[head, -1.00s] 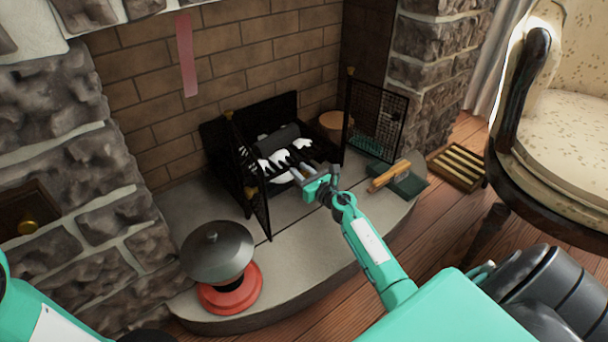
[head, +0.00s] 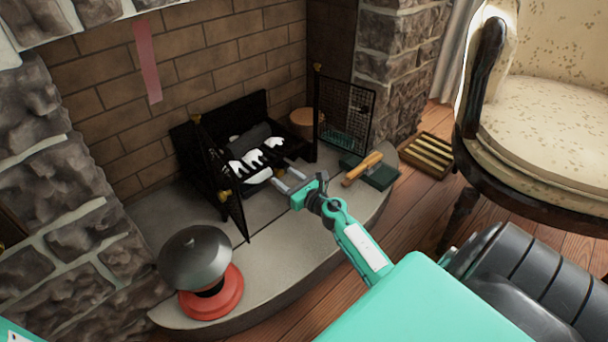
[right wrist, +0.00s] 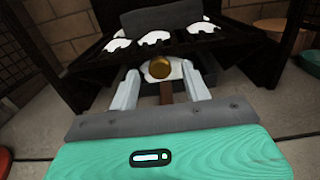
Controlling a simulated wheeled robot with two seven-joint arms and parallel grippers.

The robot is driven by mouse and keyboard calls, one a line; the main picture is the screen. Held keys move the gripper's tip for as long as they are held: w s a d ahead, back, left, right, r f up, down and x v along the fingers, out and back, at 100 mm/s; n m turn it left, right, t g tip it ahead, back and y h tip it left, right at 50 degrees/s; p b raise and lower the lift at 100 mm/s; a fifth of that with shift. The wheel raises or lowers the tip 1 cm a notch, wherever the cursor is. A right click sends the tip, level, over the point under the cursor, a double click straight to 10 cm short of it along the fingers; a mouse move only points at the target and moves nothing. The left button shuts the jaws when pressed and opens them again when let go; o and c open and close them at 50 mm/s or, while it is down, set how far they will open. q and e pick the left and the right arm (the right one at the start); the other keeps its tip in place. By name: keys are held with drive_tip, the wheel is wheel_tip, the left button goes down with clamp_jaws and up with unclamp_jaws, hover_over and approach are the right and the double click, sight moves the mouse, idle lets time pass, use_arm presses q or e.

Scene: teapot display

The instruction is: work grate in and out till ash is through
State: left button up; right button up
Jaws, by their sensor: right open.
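The black grate (head: 222,172) stands in the fireplace, with white ash (head: 250,158) and a dark log (head: 250,138) on it. The right wrist view shows white patches (right wrist: 155,37) along the grate, and white also shows lower down behind a brass knob (right wrist: 160,67). The knob sits on a brown stem. My right gripper (head: 281,178) is in front of the grate. In the right wrist view its open fingers (right wrist: 160,88) lie on either side of the knob and stem, with gaps. My left gripper is out of view.
Black mesh screens stand open at left (head: 228,190) and right (head: 345,118). A red-based stand with a grey dome (head: 197,258) is at front left of the hearth (head: 265,255). A wooden-handled tool (head: 362,168) lies at right. An armchair (head: 545,110) stands further right.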

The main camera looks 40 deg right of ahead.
drive_tip(key=s, duration=0.7)
drive_tip(key=shift+d+f, duration=0.1)
drive_tip(key=shift+d, duration=0.25)
drive_tip(key=shift+s+b, duration=0.3)
drive_tip(key=shift+s, duration=0.35)
